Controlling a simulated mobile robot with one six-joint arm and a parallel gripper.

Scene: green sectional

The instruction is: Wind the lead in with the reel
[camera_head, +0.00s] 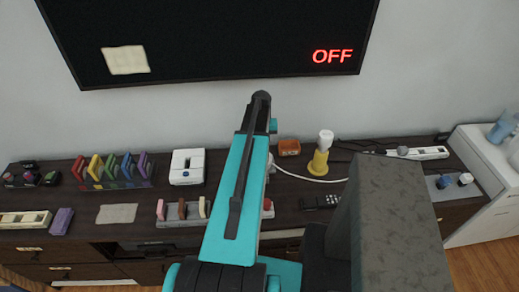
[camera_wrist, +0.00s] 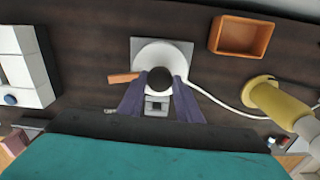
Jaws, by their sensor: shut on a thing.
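The reel is a white round drum (camera_wrist: 150,52) on a grey square plate (camera_wrist: 185,46), seen in the wrist view. A dark round knob (camera_wrist: 159,78) stands at its near edge. My gripper (camera_wrist: 159,88) is shut on this knob, one finger on each side. An orange-brown bar (camera_wrist: 123,78) sticks out to the left of the drum. The white lead (camera_wrist: 212,97) runs from the drum's right side toward a yellow lamp-like object (camera_wrist: 280,104). In the head view the lead (camera_head: 300,178) curves right from behind my arm, which hides the reel and gripper.
An orange open tray (camera_wrist: 240,37) lies right of the reel. A white box-like device (camera_head: 187,167) stands to the left. The yellow object (camera_head: 319,162) and a black remote (camera_head: 320,202) are to the right. A screen (camera_head: 215,35) reading OFF hangs above the dark cabinet top.

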